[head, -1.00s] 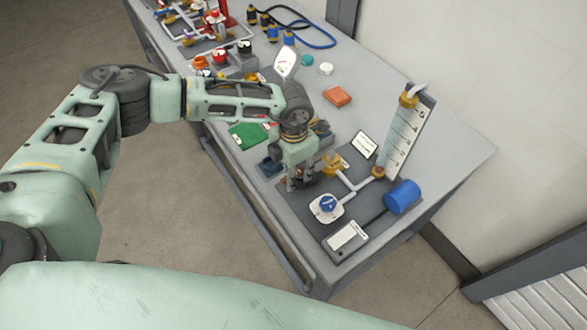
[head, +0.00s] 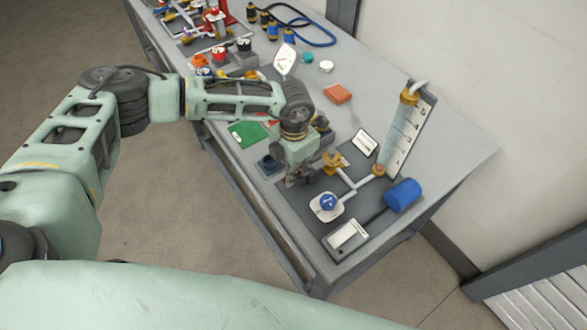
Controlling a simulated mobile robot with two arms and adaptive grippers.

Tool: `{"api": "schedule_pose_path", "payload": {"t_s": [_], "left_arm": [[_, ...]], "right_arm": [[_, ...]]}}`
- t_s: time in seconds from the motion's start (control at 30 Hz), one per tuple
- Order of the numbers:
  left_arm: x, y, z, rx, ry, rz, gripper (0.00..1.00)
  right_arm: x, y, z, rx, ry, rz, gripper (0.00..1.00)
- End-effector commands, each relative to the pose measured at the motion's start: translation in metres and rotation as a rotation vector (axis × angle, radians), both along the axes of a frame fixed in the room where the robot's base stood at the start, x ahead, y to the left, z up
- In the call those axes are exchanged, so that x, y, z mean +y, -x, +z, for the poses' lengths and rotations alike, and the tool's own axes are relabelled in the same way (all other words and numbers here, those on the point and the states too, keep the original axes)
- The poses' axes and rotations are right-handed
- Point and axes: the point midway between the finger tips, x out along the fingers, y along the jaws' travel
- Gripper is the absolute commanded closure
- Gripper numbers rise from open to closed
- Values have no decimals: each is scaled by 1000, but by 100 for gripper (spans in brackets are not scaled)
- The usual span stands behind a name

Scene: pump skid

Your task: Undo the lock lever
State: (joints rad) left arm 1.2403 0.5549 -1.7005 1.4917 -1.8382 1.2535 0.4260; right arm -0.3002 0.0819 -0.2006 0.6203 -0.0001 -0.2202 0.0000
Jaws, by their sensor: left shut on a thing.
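My left gripper (head: 294,181) points down at the left edge of the dark grey skid plate (head: 305,217). Its fingers are shut on a small part there, which I take to be the lock lever; the fingers and wrist hide nearly all of it, so its position cannot be told. A brass valve fitting (head: 333,163) on white pipe stands just right of the fingers. My right gripper is not in view.
A blue knob on a white base (head: 328,203), a blue cylinder (head: 403,195) and an upright scale panel (head: 408,135) stand right of the gripper. The table's far right is clear.

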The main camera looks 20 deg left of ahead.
Motion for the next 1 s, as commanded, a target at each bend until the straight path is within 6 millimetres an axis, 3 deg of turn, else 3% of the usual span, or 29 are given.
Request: {"api": "schedule_pose_path", "payload": {"t_s": [1.0], "left_arm": [[-21,0,-2,-6,2,922,100]], "right_arm": [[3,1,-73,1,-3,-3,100]]}}
